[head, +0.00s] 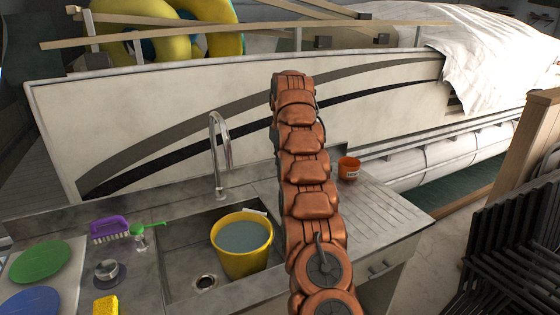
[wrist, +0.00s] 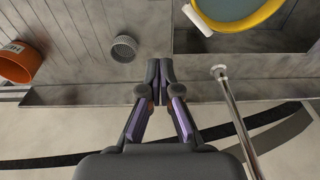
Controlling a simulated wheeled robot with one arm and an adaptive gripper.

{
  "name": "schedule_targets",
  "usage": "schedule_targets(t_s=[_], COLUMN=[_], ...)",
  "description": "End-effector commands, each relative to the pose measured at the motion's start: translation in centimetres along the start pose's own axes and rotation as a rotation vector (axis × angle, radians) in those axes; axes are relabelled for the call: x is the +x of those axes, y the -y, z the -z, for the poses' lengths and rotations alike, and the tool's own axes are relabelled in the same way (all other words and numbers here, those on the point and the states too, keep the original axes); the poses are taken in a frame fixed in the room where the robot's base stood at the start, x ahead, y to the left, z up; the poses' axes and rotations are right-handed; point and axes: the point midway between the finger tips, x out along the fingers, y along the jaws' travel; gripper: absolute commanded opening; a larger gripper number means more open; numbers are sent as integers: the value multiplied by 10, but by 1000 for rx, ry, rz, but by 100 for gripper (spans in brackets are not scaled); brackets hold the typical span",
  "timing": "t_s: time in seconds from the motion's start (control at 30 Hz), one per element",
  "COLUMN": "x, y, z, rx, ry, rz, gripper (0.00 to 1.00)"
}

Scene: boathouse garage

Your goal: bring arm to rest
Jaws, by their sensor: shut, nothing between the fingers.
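My copper-coloured arm (head: 308,170) rises through the middle of the head view, above the counter right of the sink. My gripper does not show there. In the wrist view my gripper (wrist: 160,68) has its two dark fingers together with nothing between them. It is above the counter's back edge, between a small grey ribbed cup (wrist: 124,48) and the tap (wrist: 232,110). The cup appears apart from the fingers; in the head view it seems hidden behind my arm.
A yellow bucket of water (head: 243,245) stands in the sink (head: 178,262), by the tap (head: 220,155). An orange pot (head: 348,168) is on the drainboard. A purple brush (head: 108,229), yellow sponge (head: 105,305) and plates lie left. The boat (head: 200,100) is behind; dark stacked chairs (head: 515,245) are right.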

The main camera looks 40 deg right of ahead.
Motion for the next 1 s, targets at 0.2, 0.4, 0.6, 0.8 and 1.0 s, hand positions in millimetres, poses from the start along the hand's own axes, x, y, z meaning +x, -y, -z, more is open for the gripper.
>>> schedule_targets(t_s=[0.2, 0.4, 0.6, 0.8, 1.0], x=[0, 0, -1, -16, -34], y=[0, 0, 0, 21, 61], z=[0, 0, 0, -6, -24], rx=[0, 0, 0, -9, -26], ry=[0, 0, 0, 9, 35], rz=[0, 0, 0, 7, 24], gripper=[0, 0, 0, 0, 0])
